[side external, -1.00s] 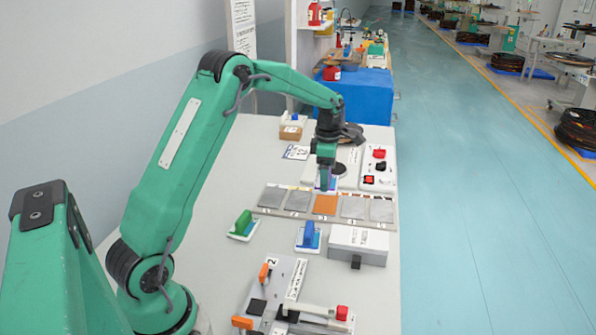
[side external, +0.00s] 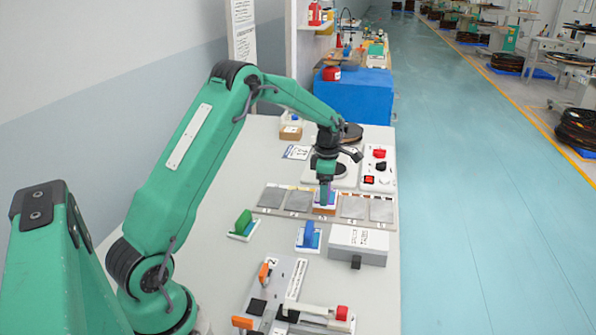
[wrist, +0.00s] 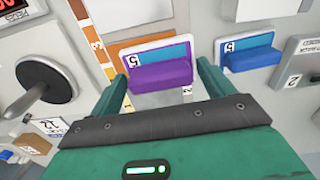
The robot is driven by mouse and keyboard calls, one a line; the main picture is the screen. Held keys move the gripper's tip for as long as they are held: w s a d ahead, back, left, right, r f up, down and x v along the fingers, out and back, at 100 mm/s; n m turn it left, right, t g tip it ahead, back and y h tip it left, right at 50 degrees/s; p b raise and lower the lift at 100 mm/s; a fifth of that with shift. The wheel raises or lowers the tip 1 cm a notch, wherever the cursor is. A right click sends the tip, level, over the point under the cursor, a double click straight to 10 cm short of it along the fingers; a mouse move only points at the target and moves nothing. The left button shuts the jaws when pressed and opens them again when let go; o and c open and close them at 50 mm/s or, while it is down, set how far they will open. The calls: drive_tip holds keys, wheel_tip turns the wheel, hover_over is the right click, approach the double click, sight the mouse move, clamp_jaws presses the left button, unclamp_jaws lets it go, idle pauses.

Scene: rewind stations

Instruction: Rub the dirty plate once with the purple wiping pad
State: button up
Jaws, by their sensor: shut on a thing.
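The dirty plate (side external: 325,213) is the orange-brown one in the middle of a row of grey plates. It is mostly covered in the side view; part of its brown surface (wrist: 142,47) shows beyond the pad in the wrist view. My gripper (side external: 325,203) is over this plate, shut on the purple wiping pad. In the wrist view the pad's purple handle (wrist: 160,76) sits between the fingers, with its blue and white base (wrist: 160,50) beyond it. The pad is over the brown plate; I cannot tell for certain whether its underside touches it.
A green pad (side external: 243,224) and a blue pad (side external: 309,236) stand in front of the plate row. A grey box (side external: 358,243) is at the right. A white panel with red and black knobs (side external: 377,166) lies behind. Bare table shows at left.

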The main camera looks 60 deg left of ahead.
drive_tip(key=shift+f, duration=0.85)
drive_tip(key=shift+w+a+f, duration=0.3)
drive_tip(key=shift+a+f, duration=0.05)
drive_tip(key=shift+f, duration=0.3)
drive_tip(key=shift+c, duration=0.3)
drive_tip(key=shift+w+a, duration=1.5)
drive_tip(key=shift+a, duration=0.05)
drive_tip(key=shift+s+d, duration=1.9)
drive_tip(key=shift+d, duration=0.05)
drive_tip(key=shift+w+a, duration=1.75)
drive_tip(key=shift+a, duration=0.1)
drive_tip(key=shift+w+a+r, duration=0.1)
drive_tip(key=shift+w+a, duration=0.05)
drive_tip(key=shift+w, duration=0.05)
wheel_tip(320, 180, up, 8)
drive_tip(key=shift+s+d, duration=0.15)
drive_tip(key=shift+d, duration=0.05)
